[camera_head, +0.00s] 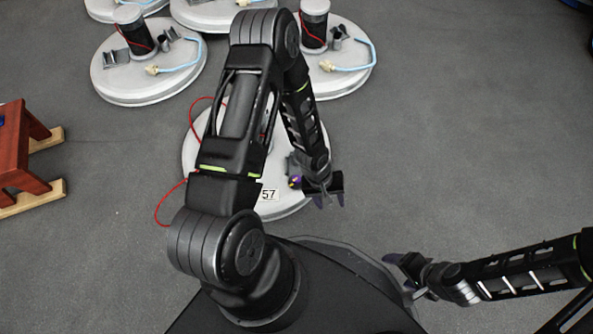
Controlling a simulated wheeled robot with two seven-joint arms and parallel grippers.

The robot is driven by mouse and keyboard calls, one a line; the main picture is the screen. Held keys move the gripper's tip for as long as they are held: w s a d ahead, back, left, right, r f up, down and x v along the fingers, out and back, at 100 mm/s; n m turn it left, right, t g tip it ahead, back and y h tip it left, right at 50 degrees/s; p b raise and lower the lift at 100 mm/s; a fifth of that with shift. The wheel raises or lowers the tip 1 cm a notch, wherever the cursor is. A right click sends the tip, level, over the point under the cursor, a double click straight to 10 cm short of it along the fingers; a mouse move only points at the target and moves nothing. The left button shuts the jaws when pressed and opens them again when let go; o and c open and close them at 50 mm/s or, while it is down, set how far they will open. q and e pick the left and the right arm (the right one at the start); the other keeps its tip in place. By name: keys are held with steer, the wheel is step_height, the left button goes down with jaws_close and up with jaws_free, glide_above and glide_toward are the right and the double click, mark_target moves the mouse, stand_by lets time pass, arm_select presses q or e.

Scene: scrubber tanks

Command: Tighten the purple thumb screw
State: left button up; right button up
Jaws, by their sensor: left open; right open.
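The purple thumb screw (295,182) shows as a small purple and yellow spot on the near right part of the round white tank lid (288,209) in front of me. My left arm crosses over the lid and hides much of its middle. My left gripper (328,200) is open at the lid's right edge, just right of the screw, with its fingers toward the floor. Whether it touches anything there I cannot tell. My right gripper (393,260) is open and empty at the lower right, apart from the lid.
A red cable (162,205) loops off the lid's left side onto the floor. More round lids with black cylinders and pale blue hoses stand behind, at left (150,85) and right (345,84). A reddish wooden stand (20,150) is at the far left. Grey floor on the right is clear.

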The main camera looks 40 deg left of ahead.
mark_target(297, 179)
arm_select(q)
steer(key=w+a+n+y+p, duration=0.1)
steer(key=a, duration=0.3)
steer(key=w+a+n+y+p, duration=0.1)
steer(key=a, duration=0.4)
steer(key=w+a+r+n+g+y+p, duration=0.1)
steer(key=a+n, duration=0.1)
steer(key=a, duration=0.3)
steer(key=shift+w+a, duration=0.2)
steer(key=shift+w, duration=0.15)
steer(key=shift+a, duration=0.25)
steer(key=shift+f, duration=0.1)
arm_select(e)
steer(key=r, duration=0.4)
steer(key=shift+s+r, duration=0.1)
steer(key=shift+s, duration=0.25)
arm_select(q)
step_height(297, 179, down, 8)
steer(key=b, duration=0.3)
steer(key=shift+d, duration=0.1)
arm_select(e)
steer(key=f, duration=0.3)
steer(key=shift+w+f, duration=0.1)
steer(key=shift+w, duration=0.15)
arm_select(q)
jaws_close()
